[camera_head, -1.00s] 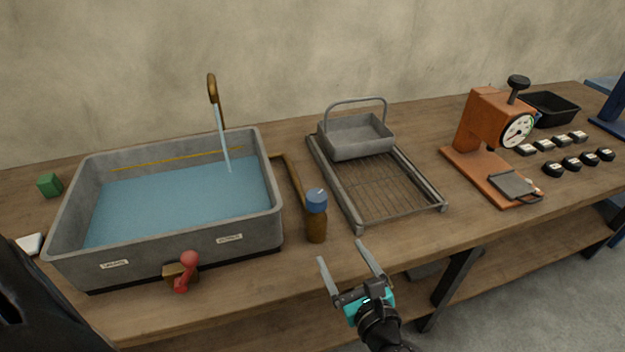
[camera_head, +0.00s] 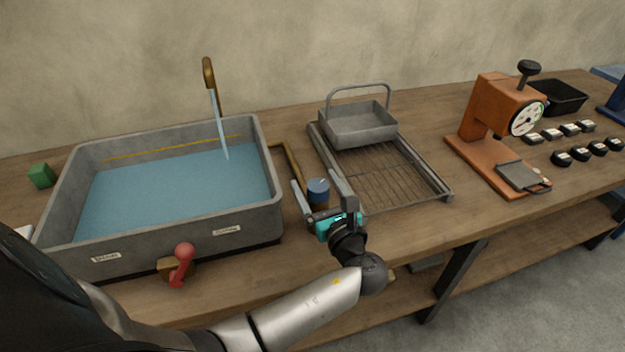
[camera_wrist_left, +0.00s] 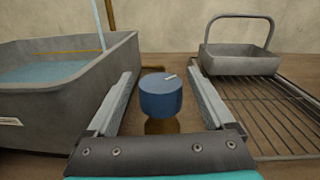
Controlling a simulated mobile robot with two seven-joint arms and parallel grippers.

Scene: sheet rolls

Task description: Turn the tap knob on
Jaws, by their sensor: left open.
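The tap knob (camera_head: 318,190) is a blue cap on a brown post, to the right of the grey basin (camera_head: 262,190). In the left wrist view the blue knob (camera_wrist_left: 161,95) with a pale mark on top sits between the open fingers, apart from both. A brown spout (camera_head: 209,75) behind the basin pours a stream of water (camera_head: 222,130) into the blue water (camera_head: 160,190). My right gripper is not in view.
A red-handled lever (camera_head: 182,262) is on the basin's front. A wire rack (camera_head: 385,180) with a grey basket (camera_head: 358,126) stands to the right of the knob. An orange press with a dial (camera_head: 490,115) is farther right. A green block (camera_head: 41,176) lies at the far left.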

